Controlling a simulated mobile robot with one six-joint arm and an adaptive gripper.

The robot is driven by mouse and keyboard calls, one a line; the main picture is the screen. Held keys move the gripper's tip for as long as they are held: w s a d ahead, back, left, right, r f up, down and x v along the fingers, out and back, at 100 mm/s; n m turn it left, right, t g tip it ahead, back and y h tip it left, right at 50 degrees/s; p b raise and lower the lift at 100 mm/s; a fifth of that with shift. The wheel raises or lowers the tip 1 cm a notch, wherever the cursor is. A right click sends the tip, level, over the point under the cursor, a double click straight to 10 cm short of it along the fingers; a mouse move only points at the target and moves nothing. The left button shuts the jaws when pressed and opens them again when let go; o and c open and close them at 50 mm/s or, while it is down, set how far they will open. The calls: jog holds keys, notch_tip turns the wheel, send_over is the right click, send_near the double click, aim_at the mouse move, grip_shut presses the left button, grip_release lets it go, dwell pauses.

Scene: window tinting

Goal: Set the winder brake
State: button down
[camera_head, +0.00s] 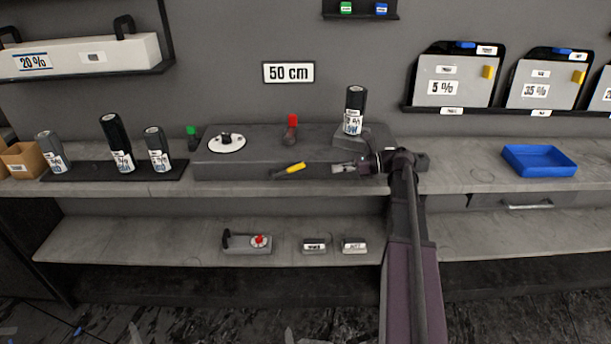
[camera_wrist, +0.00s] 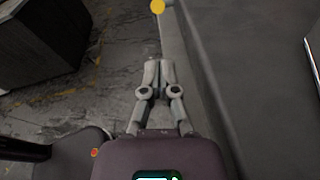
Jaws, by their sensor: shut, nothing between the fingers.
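The winder (camera_head: 260,147) is a long dark grey box on the upper shelf, with a white round dial and black knob (camera_head: 227,141) on its top left. A red-tipped lever (camera_head: 292,127) stands upright at its back. A lever with a yellow grip (camera_head: 293,168) sticks out at its front, tilted up to the right. No label shows which lever is the brake. My gripper (camera_head: 337,168) is shut and empty in front of the box, to the right of the yellow grip and apart from it. In the wrist view the closed fingertips (camera_wrist: 158,68) point toward the round yellow end (camera_wrist: 157,6).
A dark labelled roll (camera_head: 354,110) stands on the block at the winder's right end. Several rolls stand on a dark mat (camera_head: 90,172) at left, near a green-topped knob (camera_head: 192,136). A blue tray (camera_head: 539,160) lies at right. Small devices (camera_head: 246,243) sit on the lower shelf.

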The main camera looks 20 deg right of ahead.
jog(key=shift+a, duration=0.1)
jog(key=b, duration=0.2)
send_near(289, 170)
jog(key=shift+w+a+f, duration=0.3)
jog(key=shift+a+f, duration=0.25)
jog(key=shift+a, duration=0.2)
jog(key=shift+w+a+f, duration=0.35)
jog(key=shift+a+f, duration=0.2)
jog(key=shift+a, duration=0.2)
jog(key=shift+w+a+f, duration=0.3)
jog(key=shift+a+f, duration=0.3)
jog(key=shift+a, duration=0.15)
jog(key=shift+a+r, duration=0.1)
